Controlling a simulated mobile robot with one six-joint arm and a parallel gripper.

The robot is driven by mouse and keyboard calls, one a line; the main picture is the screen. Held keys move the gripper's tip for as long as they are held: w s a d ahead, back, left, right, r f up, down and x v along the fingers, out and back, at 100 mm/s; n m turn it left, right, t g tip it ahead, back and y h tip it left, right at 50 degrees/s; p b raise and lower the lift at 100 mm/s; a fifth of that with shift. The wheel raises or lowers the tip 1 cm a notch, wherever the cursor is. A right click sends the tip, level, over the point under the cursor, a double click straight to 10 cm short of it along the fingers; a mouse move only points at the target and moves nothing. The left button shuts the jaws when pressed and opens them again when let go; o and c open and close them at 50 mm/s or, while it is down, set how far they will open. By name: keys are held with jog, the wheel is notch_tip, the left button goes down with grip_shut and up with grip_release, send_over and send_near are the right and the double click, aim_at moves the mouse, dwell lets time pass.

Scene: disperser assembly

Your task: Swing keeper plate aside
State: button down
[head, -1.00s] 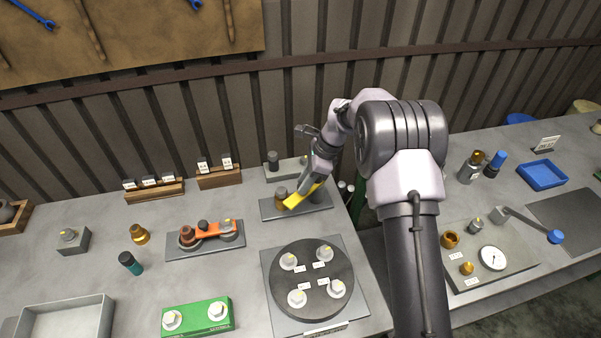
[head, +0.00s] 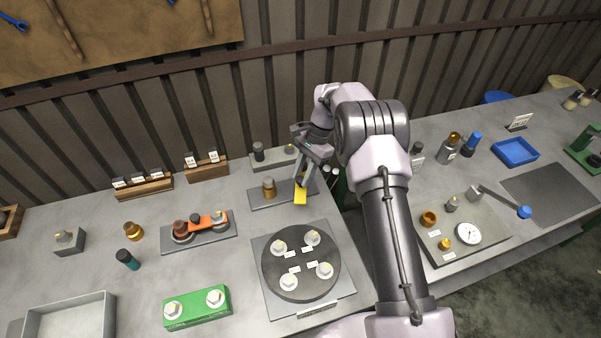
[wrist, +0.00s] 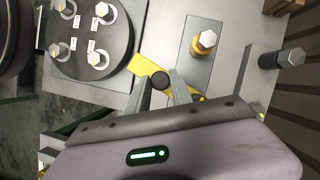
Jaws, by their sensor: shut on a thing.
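The yellow keeper plate (head: 300,196) is at the right end of a grey base plate (head: 262,202) and points toward the front, beside a brass fitting (head: 269,188). In the wrist view the keeper plate (wrist: 147,66) reaches out past the base plate's edge toward the round turntable. My gripper (head: 301,183) is shut on the keeper plate's dark round knob, and in the wrist view the knob (wrist: 160,80) sits between the fingers. The brass fitting with its hex top (wrist: 204,42) stands clear of the keeper plate. The plate's pivot end is partly hidden by the fingers.
A dark round turntable (head: 301,262) with several hex-topped parts lies just in front. A grey block with a dark post (head: 259,153) stands behind. An orange link fixture (head: 205,222) is to the left. The gap between the two benches is to the right.

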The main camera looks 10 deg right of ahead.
dwell(0.4)
jog(key=c, duration=1.1)
grip_release()
jog(key=shift+c, duration=0.2)
jog(key=p+v, duration=0.4)
jog(key=v, duration=1.3)
jog(key=shift+r+p, duration=0.25)
jog(key=shift+p, duration=0.15)
